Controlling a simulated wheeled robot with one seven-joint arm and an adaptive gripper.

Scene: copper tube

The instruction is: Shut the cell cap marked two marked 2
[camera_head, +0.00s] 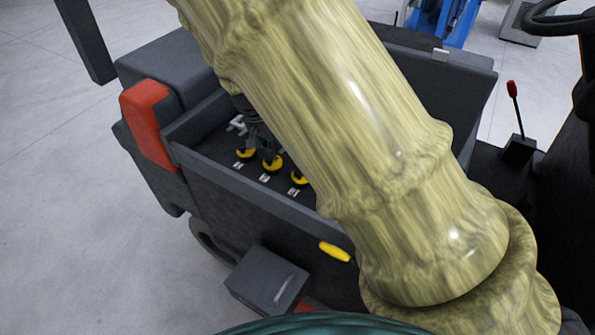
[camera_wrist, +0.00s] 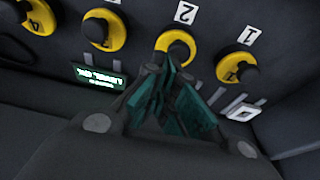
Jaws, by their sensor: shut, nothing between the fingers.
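The cap marked 2 (camera_wrist: 163,44) is a yellow ring with a dark middle, below its white number 2 label (camera_wrist: 185,12) in the wrist view. My gripper (camera_wrist: 172,64) is shut and empty, its teal fingertips right at the near edge of this cap and covering part of it. I cannot tell whether they touch, or whether the cap is open. In the head view, my gripper (camera_head: 265,148) reaches down to the middle visible yellow cap (camera_head: 271,166). My large arm hides much of the battery bay there.
The cap marked 1 (camera_wrist: 229,67) is to the right in the wrist view; another yellow cap (camera_wrist: 105,43) is to the left. A green sign (camera_wrist: 98,76) and a pale metal bracket (camera_wrist: 241,107) are close by. The bay's wall (camera_head: 250,195) encloses the caps.

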